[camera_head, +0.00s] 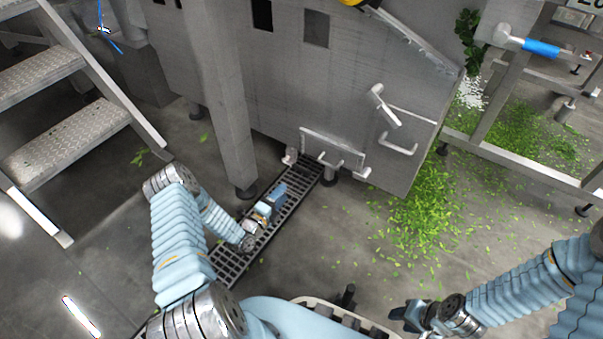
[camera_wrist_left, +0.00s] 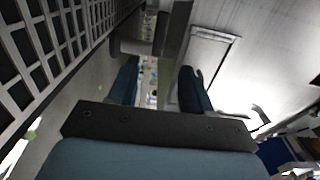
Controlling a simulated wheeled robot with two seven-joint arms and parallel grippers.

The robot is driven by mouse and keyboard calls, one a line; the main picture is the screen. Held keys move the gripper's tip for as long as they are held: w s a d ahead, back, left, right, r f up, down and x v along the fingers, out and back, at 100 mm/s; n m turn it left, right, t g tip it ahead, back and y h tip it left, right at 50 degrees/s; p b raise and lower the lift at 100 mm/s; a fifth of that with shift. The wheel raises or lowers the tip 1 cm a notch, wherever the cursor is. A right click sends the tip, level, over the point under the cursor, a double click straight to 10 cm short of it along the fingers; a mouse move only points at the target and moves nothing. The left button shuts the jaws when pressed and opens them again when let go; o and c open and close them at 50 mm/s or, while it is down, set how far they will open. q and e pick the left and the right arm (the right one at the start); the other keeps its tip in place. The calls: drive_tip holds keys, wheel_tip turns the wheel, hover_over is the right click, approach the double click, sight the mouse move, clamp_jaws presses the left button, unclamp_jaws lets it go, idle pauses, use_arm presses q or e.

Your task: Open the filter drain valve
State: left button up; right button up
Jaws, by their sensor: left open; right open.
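I cannot tell for sure which fitting is the filter drain valve. A small pale pipe fitting (camera_head: 290,157) sticks out low on the grey machine, above the floor grate. To its right are a panel with a bar handle (camera_head: 328,160) and a short pale lever (camera_head: 362,173). My left gripper (camera_head: 272,203) is low over the grate, in front of the pale fitting and apart from it. In the left wrist view its two dark fingers (camera_wrist_left: 160,88) are spread with nothing between them; a grey cylindrical part with a dark plate (camera_wrist_left: 135,47) is beyond. My right gripper (camera_head: 408,316) is open and empty at lower right.
The drain grate (camera_head: 235,262) runs along the floor beneath my left gripper. A machine leg (camera_head: 222,110) stands left of the fitting. Metal steps (camera_head: 70,140) are at left. Green leaves (camera_head: 420,210) litter the floor at right, near a metal frame (camera_head: 520,160).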

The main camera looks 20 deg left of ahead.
sight(302, 172)
use_arm(q)
drive_tip(key=w, duration=0.3)
drive_tip(key=w+d+b, duration=0.1)
drive_tip(key=w, duration=0.3)
drive_tip(key=w+b, duration=0.1)
drive_tip(key=w, duration=0.3)
drive_tip(key=shift+w+d, duration=0.2)
drive_tip(key=shift+d, duration=0.15)
clamp_jaws()
